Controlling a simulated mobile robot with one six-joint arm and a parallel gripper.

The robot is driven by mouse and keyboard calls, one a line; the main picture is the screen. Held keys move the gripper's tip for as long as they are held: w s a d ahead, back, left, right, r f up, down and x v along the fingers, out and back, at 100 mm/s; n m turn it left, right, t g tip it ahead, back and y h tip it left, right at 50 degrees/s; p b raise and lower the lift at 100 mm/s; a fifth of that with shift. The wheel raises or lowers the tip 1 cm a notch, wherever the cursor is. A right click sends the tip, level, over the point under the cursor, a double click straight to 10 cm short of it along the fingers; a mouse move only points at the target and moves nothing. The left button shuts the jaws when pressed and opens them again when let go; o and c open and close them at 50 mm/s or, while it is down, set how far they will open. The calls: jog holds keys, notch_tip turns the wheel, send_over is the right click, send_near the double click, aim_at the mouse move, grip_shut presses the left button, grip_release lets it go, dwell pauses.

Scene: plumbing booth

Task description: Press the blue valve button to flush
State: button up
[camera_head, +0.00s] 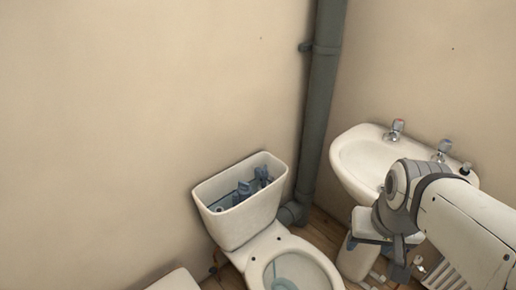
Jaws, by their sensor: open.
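The toilet cistern (240,222) stands open at the top against the wall, left of the drain pipe. Blue-grey valve parts (242,192) show inside it, with another blue part (263,176) toward its right end. Which part bears the button is too small to tell. My arm comes in from the lower right, in front of the basin. My gripper (400,268) hangs at the arm's end, low in the view and well right of the cistern. It is open, small and partly hidden, and nothing shows held in it.
The toilet bowl (292,266) is in front of the cistern. A grey drain pipe (320,100) runs down the corner. A washbasin (362,158) with two taps is at right. A white slab-like object (174,281) is at lower left. Space above the cistern is clear.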

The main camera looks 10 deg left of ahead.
grip_shut()
dwell(0.3)
dwell(1.1)
